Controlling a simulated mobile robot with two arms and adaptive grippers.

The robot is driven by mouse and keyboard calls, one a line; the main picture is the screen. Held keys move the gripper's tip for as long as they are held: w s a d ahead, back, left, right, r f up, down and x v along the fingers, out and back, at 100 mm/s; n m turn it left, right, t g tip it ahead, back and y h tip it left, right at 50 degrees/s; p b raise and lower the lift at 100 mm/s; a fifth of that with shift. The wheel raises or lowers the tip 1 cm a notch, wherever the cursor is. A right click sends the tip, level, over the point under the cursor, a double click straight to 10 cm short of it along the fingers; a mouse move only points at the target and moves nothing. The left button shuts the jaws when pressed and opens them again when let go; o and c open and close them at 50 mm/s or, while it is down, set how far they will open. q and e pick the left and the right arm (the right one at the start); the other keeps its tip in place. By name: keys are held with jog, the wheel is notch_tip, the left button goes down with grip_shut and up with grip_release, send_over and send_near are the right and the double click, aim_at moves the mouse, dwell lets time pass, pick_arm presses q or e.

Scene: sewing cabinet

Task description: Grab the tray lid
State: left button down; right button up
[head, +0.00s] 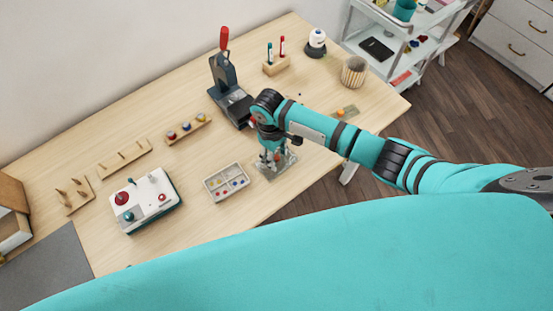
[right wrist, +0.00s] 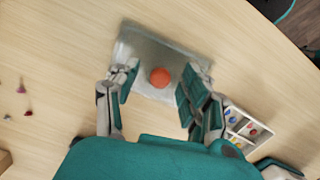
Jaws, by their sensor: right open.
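The tray lid (head: 288,162) is a clear, greyish plate lying on the wooden table, just right of the tray. In the right wrist view the lid (right wrist: 145,48) has a round orange knob (right wrist: 160,77) in its middle. My right gripper (head: 269,160) is right above the lid, pointing down. In the right wrist view its open fingers (right wrist: 158,82) stand on either side of the knob, with gaps to it. The head view hides the knob behind the gripper. The open tray (head: 207,191) holds small coloured pieces in compartments. My left gripper is not in view.
A press with a red handle (head: 224,76) stands behind the right arm. A white machine with knobs (head: 146,201) is at the left. Wooden racks (head: 124,158), a pen block (head: 276,64) and a ribbed cup (head: 354,71) are farther away. The table's front edge is near.

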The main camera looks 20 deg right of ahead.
grip_shut()
dwell(0.5)
